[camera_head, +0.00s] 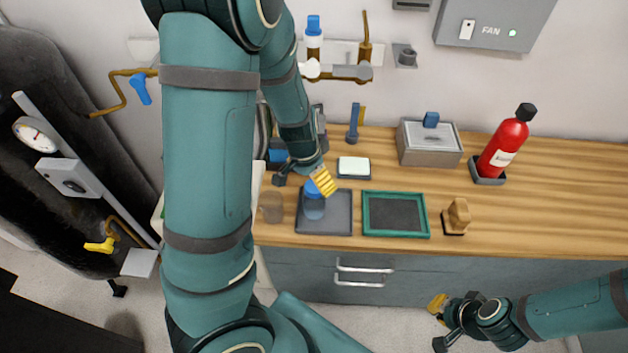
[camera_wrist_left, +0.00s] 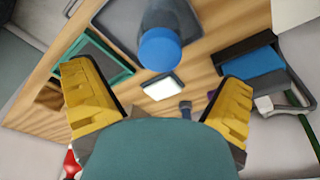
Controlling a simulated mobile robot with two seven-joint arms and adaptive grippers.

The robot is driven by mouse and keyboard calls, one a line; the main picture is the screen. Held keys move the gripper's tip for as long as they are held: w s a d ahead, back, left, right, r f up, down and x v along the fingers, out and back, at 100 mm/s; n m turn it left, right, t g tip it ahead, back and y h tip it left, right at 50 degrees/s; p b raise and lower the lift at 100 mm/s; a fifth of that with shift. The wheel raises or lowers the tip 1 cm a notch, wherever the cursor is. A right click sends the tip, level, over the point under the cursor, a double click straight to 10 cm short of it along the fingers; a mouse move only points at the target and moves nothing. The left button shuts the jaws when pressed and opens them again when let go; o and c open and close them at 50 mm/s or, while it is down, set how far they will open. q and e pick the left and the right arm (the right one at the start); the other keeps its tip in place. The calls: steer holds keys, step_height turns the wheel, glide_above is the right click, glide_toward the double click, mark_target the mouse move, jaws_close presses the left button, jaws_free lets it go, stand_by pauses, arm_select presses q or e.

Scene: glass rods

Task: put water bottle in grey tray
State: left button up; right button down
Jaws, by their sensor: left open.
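The water bottle (camera_head: 313,209), with a blue cap and a bluish-grey body, stands in the grey tray (camera_head: 341,225). In the left wrist view the bottle's blue cap (camera_wrist_left: 160,50) is ahead of the fingers and the grey tray (camera_wrist_left: 118,22) shows around the bottle. My left gripper (camera_wrist_left: 160,106) is open, with its yellow fingers apart and nothing between them. In the head view its yellow finger (camera_head: 322,182) is close beside the cap; I cannot tell whether they touch. My right gripper (camera_head: 437,323) is open and empty in front of the counter.
A green-rimmed tray (camera_head: 395,234) lies right of the grey tray. A brown cup (camera_head: 271,207) stands left, and a white block (camera_head: 353,167) behind. The right counter is clear.

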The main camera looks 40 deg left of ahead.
arm_select(q)
steer(key=r, duration=0.1)
steer(key=r+p, duration=0.1)
steer(key=r, duration=0.2)
steer(key=shift+s, duration=0.35)
arm_select(e)
step_height(320, 180, up, 2)
steer(key=shift+w+r, duration=0.1)
